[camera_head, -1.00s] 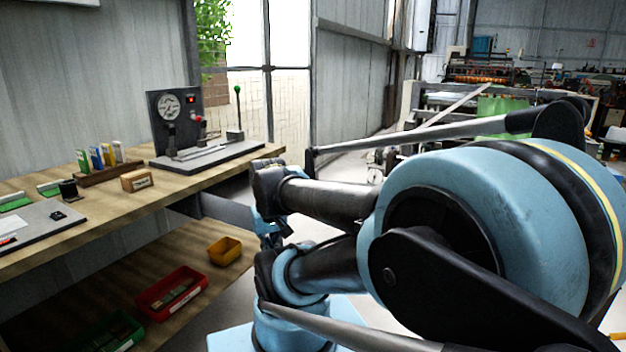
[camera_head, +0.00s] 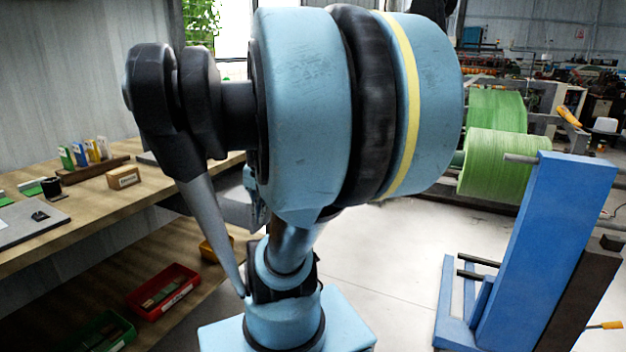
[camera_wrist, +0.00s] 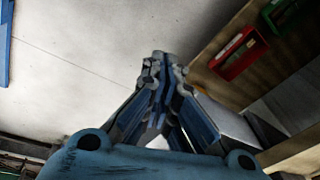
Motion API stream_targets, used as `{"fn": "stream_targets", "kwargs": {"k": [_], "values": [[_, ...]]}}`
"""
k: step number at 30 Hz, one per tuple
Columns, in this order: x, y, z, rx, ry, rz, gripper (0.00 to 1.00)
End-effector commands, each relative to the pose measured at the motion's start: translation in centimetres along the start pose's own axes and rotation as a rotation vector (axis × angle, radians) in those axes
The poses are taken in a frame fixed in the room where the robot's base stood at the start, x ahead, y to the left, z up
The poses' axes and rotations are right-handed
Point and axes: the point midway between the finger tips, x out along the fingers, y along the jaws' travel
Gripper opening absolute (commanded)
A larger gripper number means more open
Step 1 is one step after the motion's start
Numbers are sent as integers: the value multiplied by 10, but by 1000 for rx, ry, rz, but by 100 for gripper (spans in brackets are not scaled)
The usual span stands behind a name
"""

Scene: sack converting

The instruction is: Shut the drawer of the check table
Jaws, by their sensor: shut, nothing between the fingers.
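The check table (camera_head: 110,209) has a wooden top and runs along the left in the head view. Its grey drawer (camera_head: 228,212) sticks out under the front edge, partly hidden by my arm. How far it is open I cannot tell. In the wrist view a grey panel, which looks like the drawer (camera_wrist: 232,124), lies just right of my gripper (camera_wrist: 160,58). My gripper's blue fingers are together and empty, pointing away over the floor. Whether they touch the drawer I cannot tell. In the head view my arm hides most of the gripper.
A red bin (camera_head: 163,291) and a green bin (camera_head: 103,336) stand on the lower shelf. A small carton (camera_head: 124,178) sits on the tabletop.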

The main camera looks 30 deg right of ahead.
Motion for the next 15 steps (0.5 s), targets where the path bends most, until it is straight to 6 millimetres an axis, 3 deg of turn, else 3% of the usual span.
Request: {"fn": "stream_targets", "kwargs": {"k": [1, 8, 15], "values": [[-7, 0, -17, 87, -4, -5, 0], [-29, 5, -87, 479, -34, -36, 0], [-42, 28, -165, 884, -68, -68, 0]]}}
